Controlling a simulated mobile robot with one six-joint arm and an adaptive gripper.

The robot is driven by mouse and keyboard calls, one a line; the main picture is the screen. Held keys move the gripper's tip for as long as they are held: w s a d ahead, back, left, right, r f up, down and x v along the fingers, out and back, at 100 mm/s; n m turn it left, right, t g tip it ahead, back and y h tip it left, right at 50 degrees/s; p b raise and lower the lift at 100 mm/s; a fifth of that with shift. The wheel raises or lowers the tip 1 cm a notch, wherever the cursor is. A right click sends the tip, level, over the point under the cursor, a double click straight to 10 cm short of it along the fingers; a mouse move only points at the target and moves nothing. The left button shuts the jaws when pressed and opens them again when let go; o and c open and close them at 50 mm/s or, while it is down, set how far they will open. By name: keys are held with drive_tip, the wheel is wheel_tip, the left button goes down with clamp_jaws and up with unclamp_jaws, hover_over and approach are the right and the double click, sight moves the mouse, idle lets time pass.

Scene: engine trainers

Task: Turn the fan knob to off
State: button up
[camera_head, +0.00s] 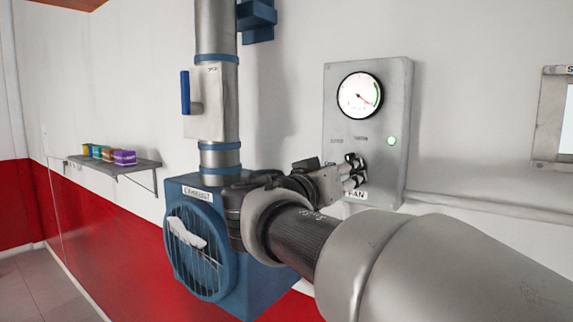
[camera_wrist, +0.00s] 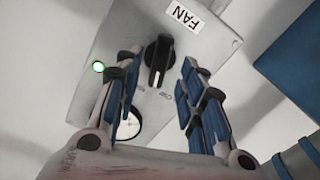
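The fan control box (camera_head: 395,130) is a grey metal panel on the white wall, with a round gauge (camera_head: 360,96), a lit green lamp (camera_head: 391,141) and a FAN label (camera_head: 356,195). In the wrist view the black fan knob (camera_wrist: 158,60) shows below the upside-down FAN label (camera_wrist: 187,15), its pointer aimed down the picture. My gripper (camera_wrist: 154,78) is open, with one finger on each side of the knob and visible gaps between.
A blue fan housing (camera_head: 262,280) with a grille and a vertical grey duct (camera_head: 216,110) stands left of the box. A blue-handled lever (camera_head: 186,93) is on the duct. A shelf (camera_head: 140,167) with small boxes is far left. A pipe runs right from the box.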

sight(349, 156)
drive_tip(key=x, duration=0.3)
drive_tip(key=shift+w+d+p, duration=0.2)
drive_tip(key=shift+w+p, duration=0.1)
drive_tip(key=shift+c, duration=0.4)
drive_tip(key=shift+s, duration=0.1)
clamp_jaws()
